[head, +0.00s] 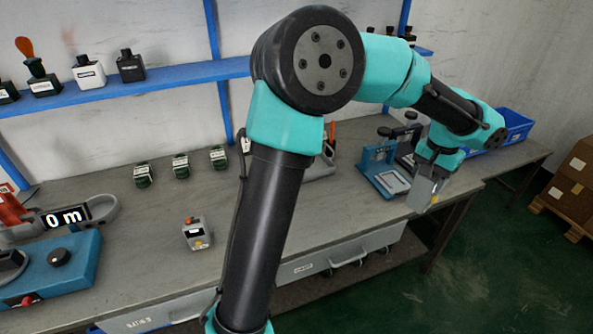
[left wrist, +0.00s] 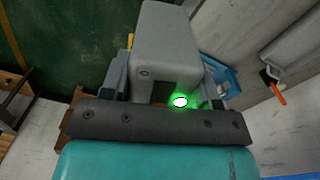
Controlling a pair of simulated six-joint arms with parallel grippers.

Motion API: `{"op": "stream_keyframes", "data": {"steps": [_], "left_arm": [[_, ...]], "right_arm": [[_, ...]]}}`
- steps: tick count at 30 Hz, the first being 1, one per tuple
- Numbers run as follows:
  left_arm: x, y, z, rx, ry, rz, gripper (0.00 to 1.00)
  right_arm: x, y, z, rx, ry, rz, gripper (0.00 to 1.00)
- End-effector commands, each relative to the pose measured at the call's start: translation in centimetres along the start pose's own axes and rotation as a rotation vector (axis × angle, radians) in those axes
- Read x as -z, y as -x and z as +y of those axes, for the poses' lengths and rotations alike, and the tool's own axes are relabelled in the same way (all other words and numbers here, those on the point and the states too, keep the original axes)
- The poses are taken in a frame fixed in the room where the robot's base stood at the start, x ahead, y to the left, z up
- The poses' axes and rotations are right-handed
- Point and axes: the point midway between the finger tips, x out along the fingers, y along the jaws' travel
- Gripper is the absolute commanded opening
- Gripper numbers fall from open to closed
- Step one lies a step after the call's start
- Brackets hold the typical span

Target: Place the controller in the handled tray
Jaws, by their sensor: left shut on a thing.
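My left gripper (head: 427,192) is at the right end of the bench, beyond or over its front edge, pointing down. It is shut on a grey boxy thing, which seems to be the controller. In the left wrist view the held controller (left wrist: 168,45) sits between the fingers, with a glowing green light (left wrist: 180,102) near its lower edge. A blue tray (head: 515,125) stands behind the gripper at the far right; whether it has handles is unclear. My right gripper is out of view.
A blue fixture (head: 376,158) stands on the bench left of the gripper. A small grey box with coloured buttons (head: 197,234) and several green-black items (head: 181,166) are further left. Cardboard boxes (head: 570,180) stand at the right. My arm hides the bench's middle.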

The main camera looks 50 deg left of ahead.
Motion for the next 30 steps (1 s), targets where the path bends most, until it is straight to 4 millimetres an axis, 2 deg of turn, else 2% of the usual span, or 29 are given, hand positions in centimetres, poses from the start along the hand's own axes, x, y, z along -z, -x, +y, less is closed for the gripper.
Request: {"op": "stream_keyframes", "data": {"steps": [1,5,9,15,20,24,27,30], "left_arm": [[0.4,-0.6,-1.3,-0.002,0.000,-0.003,0.28],[1.4,-2.5,-5.3,-0.010,-0.022,-0.004,0.28],[2.2,-5.2,-10.8,-0.017,-0.053,-0.004,0.28],[2.2,-9.1,-19.2,-0.020,-0.102,0.000,0.28],[1.1,-12.3,-26.0,-0.017,-0.141,0.001,0.28],[-0.7,-15.1,-31.9,-0.011,-0.177,0.001,0.28],[-2.2,-16.9,-35.5,-0.005,-0.200,0.001,0.28],[-3.4,-18.1,-38.1,0.000,-0.219,0.002,0.28]], "right_arm": [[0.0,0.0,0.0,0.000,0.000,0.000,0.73],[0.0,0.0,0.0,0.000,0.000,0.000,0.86],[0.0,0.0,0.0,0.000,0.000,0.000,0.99],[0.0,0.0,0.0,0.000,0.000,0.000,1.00],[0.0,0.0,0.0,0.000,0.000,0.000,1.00],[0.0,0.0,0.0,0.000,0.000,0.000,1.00],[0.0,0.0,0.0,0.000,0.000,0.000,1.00],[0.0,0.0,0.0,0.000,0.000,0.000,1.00]]}}
